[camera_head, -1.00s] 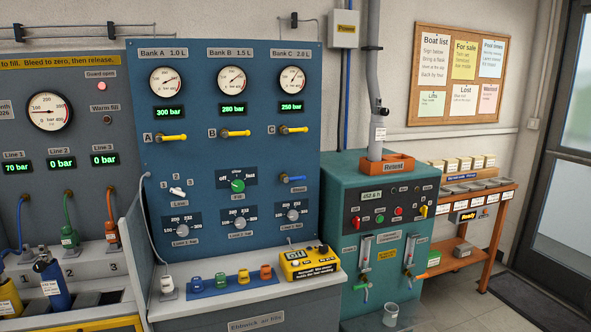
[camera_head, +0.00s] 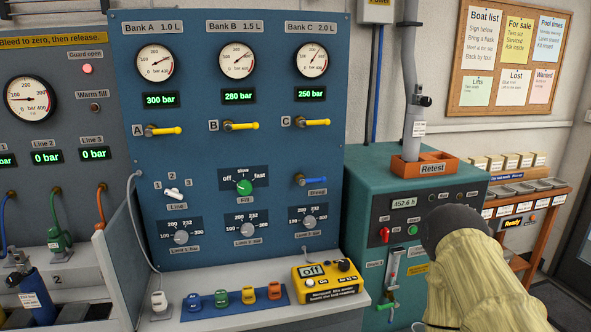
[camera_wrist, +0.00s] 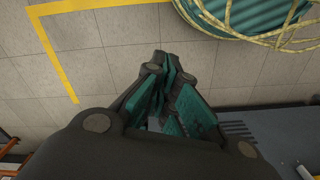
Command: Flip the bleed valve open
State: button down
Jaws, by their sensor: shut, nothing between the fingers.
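The bleed valve (camera_head: 312,181) is a blue lever on the blue bank panel (camera_head: 215,148), right of the green fill knob, above a "Bleed" label. Its lever lies about level, pointing right. My gripper (camera_wrist: 168,62) shows in the wrist view, with dark and teal fingers shut and nothing between them. It is over the floor, and the valve is not in the wrist view. In the head view, part of my arm in a yellow sleeve is at the lower right, apart from the panel; the fingers are hidden there.
The green fill knob (camera_head: 244,187) and the limit knobs stand near the valve. Yellow bank levers (camera_head: 241,126) are above. A yellow meter (camera_head: 326,281) sits on the ledge below. A teal cabinet (camera_head: 375,180) stands right of the panel. The wrist view shows a yellow floor line (camera_wrist: 52,60).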

aim_at(314, 181)
jog(key=shift+s, duration=0.15)
jog(key=w+a+r+n+t+y+p, duration=0.1)
jog(key=w+a+r+t+p, duration=0.15)
jog(key=w+r, duration=0.8)
jog(key=w+a+r+t+p, duration=0.2)
jog(key=w+a+r+t, duration=0.25)
jog(key=w, duration=1.05)
jog(key=w+a+r+n+t+y+p, duration=0.1)
jog(key=w+a+r+t+p, duration=0.15)
jog(key=w+r, duration=0.8)
jog(key=w+a+r+t+y+p, duration=0.1)
jog(key=w+r, duration=0.5)
jog(key=r, duration=0.6)
jog(key=w+a+r+n+t+y+p, duration=0.1)
jog(key=w+a+r+t, duration=0.2)
jog(key=r, duration=0.9)
jog(key=w+a+r+n+t+y+p, duration=0.1)
jog(key=w+a+r, duration=0.4)
jog(key=w+r, duration=0.6)
notch_tip(314, 181, up, 2)
jog(key=shift+w+r+t+p, duration=0.15)
jog(key=shift+t+p, duration=0.3)
jog(key=shift+t, duration=0.6)
jog(key=shift+a, duration=0.1)
